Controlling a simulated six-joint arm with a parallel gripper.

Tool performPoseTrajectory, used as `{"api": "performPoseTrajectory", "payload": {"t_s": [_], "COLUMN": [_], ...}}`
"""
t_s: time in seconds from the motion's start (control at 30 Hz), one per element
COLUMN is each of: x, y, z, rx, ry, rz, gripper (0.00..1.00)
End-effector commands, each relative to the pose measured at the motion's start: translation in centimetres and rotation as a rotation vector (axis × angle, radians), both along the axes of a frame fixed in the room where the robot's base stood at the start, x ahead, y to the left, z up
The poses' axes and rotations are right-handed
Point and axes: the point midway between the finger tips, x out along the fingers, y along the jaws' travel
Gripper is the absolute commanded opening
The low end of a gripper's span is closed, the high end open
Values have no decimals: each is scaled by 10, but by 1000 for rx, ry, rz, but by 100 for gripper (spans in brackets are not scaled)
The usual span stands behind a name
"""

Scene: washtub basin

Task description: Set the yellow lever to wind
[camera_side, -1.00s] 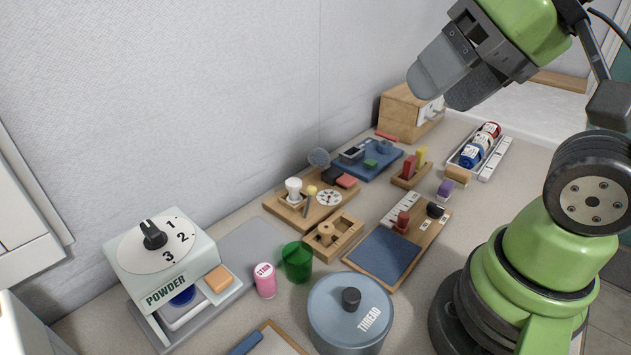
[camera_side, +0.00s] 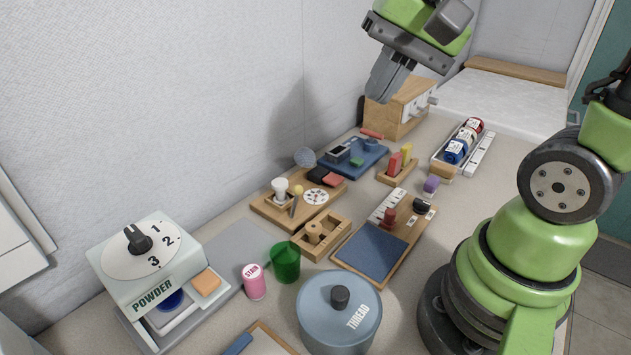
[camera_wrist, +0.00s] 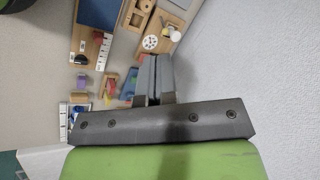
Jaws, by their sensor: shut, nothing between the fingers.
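A small yellow ball-shaped knob (camera_side: 298,190) on a thin grey stem stands on a wooden board (camera_side: 268,212), beside a white round dial (camera_side: 316,196). It looks like the yellow lever, but its setting and any "wind" label are too small to read. A yellow block (camera_side: 406,152) also stands in a wooden holder further back. My gripper (camera_side: 377,97) is high above the back of the worktop, pointing down, in front of a wooden box. It is shut and empty, touching nothing. In the wrist view my closed fingers (camera_wrist: 153,57) show near the dial (camera_wrist: 151,43).
The wooden box (camera_side: 393,114) with a white front stands close behind my gripper. A tray (camera_side: 437,158) of bottles is to its right. A powder dispenser (camera_side: 150,252), green cup (camera_side: 285,264) and thread pot (camera_side: 317,316) are at the front. The wall borders the worktop behind.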

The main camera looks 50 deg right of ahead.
Motion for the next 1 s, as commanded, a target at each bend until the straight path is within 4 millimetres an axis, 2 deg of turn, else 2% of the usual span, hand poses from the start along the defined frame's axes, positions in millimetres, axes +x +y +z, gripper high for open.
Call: {"api": "performPoseTrajectory", "payload": {"t_s": [0.2,0.5,0.8,1.0], "x": [36,66,71,69], "y": [-33,-89,-134,-144], "z": [-32,-93,-154,-170], "rx": [222,562,859,937], "ry": [199,416,544,569], "rz": [-266,-636,-924,-995], "gripper": [0,0,0,0]}}
